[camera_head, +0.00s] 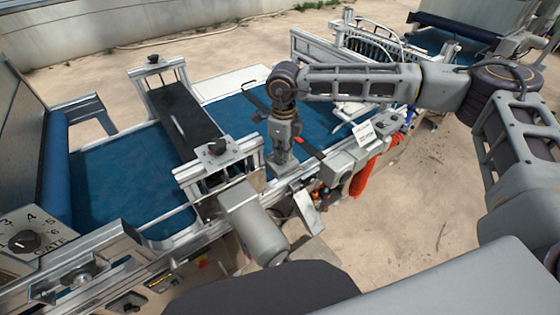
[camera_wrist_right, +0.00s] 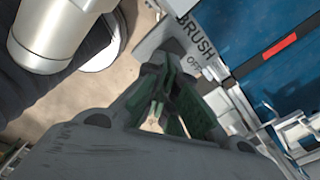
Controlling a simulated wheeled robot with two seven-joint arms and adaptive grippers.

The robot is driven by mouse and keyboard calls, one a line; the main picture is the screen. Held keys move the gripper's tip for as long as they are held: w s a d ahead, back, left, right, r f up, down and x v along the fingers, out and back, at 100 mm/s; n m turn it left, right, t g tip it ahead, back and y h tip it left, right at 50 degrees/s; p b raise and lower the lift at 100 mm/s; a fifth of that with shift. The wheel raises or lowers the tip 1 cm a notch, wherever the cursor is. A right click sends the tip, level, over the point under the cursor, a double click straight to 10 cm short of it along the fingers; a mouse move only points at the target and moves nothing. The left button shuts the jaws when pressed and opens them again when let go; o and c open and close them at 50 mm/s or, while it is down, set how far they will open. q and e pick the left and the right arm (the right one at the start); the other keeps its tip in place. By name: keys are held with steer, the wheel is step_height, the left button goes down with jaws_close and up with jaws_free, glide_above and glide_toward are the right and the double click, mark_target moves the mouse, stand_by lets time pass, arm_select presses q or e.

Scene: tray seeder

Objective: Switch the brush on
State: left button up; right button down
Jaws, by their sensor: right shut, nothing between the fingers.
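The grey brush switch panel (camera_wrist_right: 160,40) shows in the right wrist view, lettered "BRUSH" with "OFF" below. The switch itself is hidden behind my fingers, so I cannot tell its position. My right gripper (camera_wrist_right: 168,72) is shut and empty, with its fingertips right over the panel beside the lettering. I cannot tell whether they touch it. In the head view my right gripper (camera_head: 284,172) points down at the near rail of the seeder, covering the panel there. My left gripper is not in view.
A grey motor cylinder (camera_head: 254,225) stands close, left of the gripper; it also shows in the wrist view (camera_wrist_right: 48,35). A black knob (camera_head: 218,147) tops a bracket on the rail. The blue belt (camera_head: 115,175) lies behind. A GATE dial (camera_head: 25,241) is at lower left.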

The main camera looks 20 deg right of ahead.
mark_target(283, 162)
steer(key=shift+f+b, duration=1.05)
steer(key=shift+f, duration=0.25)
stand_by(1.4)
steer(key=shift+r, duration=0.15)
steer(key=shift+r+p, duration=1.3)
steer(key=shift+r, duration=2.1)
steer(key=shift+s, duration=0.1)
